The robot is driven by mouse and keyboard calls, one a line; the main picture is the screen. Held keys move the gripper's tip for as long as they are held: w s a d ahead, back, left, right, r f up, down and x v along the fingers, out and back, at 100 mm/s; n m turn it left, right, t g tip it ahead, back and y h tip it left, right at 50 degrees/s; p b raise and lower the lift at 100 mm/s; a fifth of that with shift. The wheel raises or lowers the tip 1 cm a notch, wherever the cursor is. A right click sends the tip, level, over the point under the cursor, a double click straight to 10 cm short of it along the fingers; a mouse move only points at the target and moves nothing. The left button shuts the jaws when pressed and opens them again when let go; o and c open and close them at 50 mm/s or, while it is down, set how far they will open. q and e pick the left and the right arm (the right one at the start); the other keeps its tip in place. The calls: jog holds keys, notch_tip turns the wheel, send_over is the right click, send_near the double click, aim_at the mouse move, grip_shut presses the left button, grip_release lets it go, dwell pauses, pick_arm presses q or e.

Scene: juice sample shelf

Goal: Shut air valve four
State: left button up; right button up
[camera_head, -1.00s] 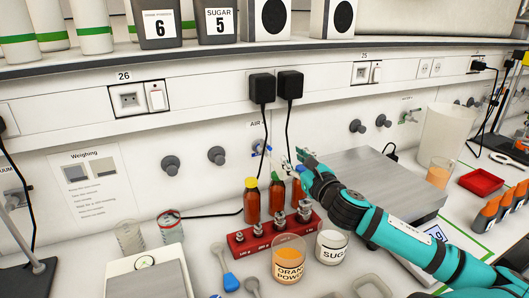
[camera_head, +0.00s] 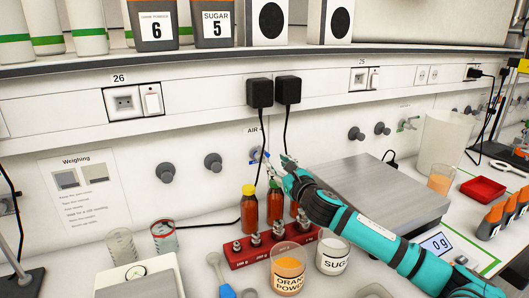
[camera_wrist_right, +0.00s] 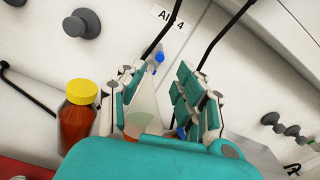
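The air valve four (camera_head: 257,155) is a small wall fitting with a blue part, under a label starting "AIR" in the head view. In the right wrist view, its blue part (camera_wrist_right: 158,58) shows below the "AIR 4" label (camera_wrist_right: 170,18). My right gripper (camera_head: 276,164) is at the wall, just right of the valve and partly covering it. In the wrist view my right gripper (camera_wrist_right: 160,95) has its fingers apart, with the blue part beyond their tips, near the left finger. I cannot tell whether they touch. My left gripper is out of view.
Brown bottles (camera_head: 249,208) with coloured caps and a red weight rack (camera_head: 240,254) stand below the valve. Black plug cables (camera_head: 263,128) hang close beside it. A grey-topped scale (camera_head: 375,190) is at right. Round grey wall knobs (camera_head: 213,163) sit left of the valve.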

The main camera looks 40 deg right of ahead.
aim_at(264, 150)
jog(key=p+x, duration=0.1)
jog(key=x, duration=0.7)
jog(key=shift+w+r+p, duration=0.1)
jog(key=shift+p, duration=0.3)
jog(key=shift+x, duration=0.8)
jog(key=shift+a, duration=0.1)
grip_shut()
